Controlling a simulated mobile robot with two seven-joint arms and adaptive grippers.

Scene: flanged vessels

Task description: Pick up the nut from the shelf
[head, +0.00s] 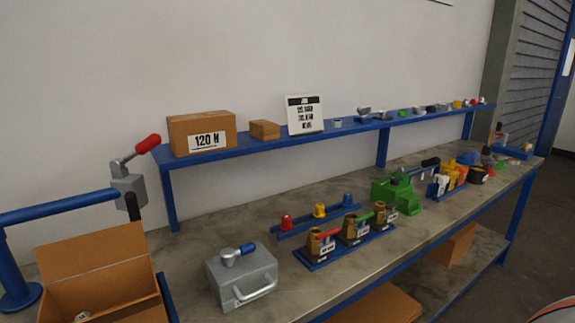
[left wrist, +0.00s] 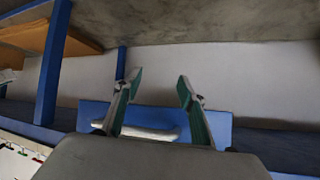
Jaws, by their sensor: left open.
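A blue raised shelf (head: 271,142) runs along the back of the workbench in the head view. A small grey-white piece (head: 337,124) on it, just right of the white sign, may be the nut, but it is too small to be sure. Several other small parts stand farther right on the shelf. My left gripper (left wrist: 159,82) shows in the left wrist view, with its two fingers apart and nothing between them. A blue panel lies behind the fingers. No nut can be made out in that view. Neither gripper shows in the head view.
The shelf also holds a "120 N" box (head: 202,132), a small carton (head: 264,129) and the white sign (head: 304,114). A grey case (head: 241,279), valve rack (head: 345,243) and green tool (head: 397,194) stand on the bench. A blue pipe (head: 60,208) and open carton (head: 92,270) are at left.

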